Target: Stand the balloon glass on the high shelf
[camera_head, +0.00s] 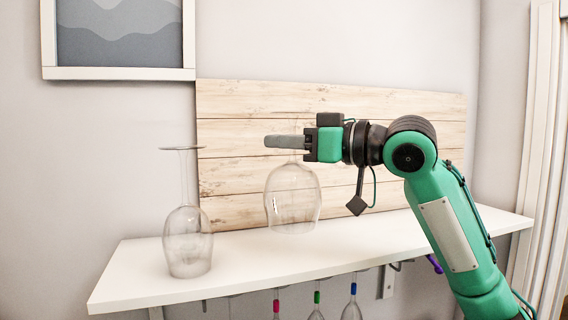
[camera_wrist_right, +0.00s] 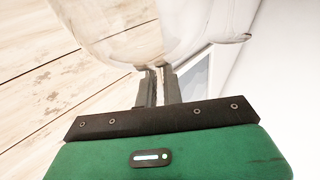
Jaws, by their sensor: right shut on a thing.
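A clear balloon glass (camera_head: 292,200) hangs bowl-down from my right gripper (camera_head: 287,142), which is shut on its stem. Its foot is barely visible above the fingers against the wood panel. Its rim is over the white shelf (camera_head: 130,272); I cannot tell if it touches. In the right wrist view the clear bowl (camera_wrist_right: 150,30) lies beyond the fingers of my right gripper (camera_wrist_right: 158,82). My left gripper is not in view.
Another clear glass (camera_head: 188,245) stands upside down on the shelf's left part. Several glasses with coloured stems hang below the shelf, one with a green mark (camera_head: 317,298). A wood-plank panel (camera_head: 235,110) is behind. The shelf's right part is clear.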

